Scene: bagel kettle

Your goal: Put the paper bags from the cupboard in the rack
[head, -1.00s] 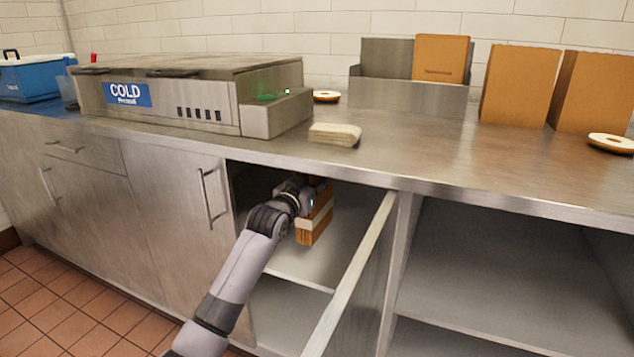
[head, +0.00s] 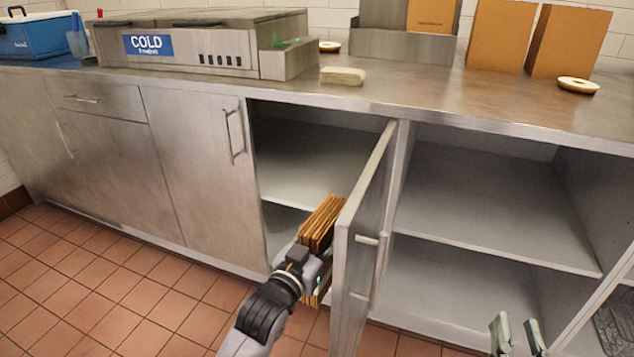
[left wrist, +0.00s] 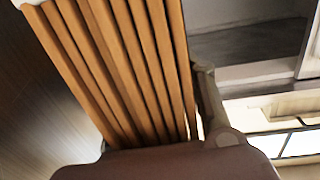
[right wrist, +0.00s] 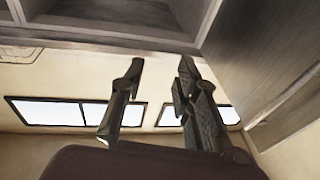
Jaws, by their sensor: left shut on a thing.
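A stack of flat brown paper bags (head: 322,222) is in my left gripper (head: 318,262), outside the cupboard and beside its open door (head: 362,235). The left wrist view shows the stack's ribbed edges (left wrist: 125,65) close up, with one finger against its right side; the other finger is mostly hidden. The cupboard's upper shelf (head: 305,165) looks bare. The metal rack (head: 400,47) stands on the counter with one brown bag (head: 432,15) upright in it. My right gripper (head: 517,335) is open and empty at the lower right; its spread fingers also show in the right wrist view (right wrist: 158,85).
Two brown bags (head: 499,35) (head: 568,42) stand on the counter right of the rack. Bagels (head: 578,85), a pale folded cloth (head: 343,76) and the cold unit (head: 190,45) are also there. The open shelves (head: 490,210) at right are empty.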

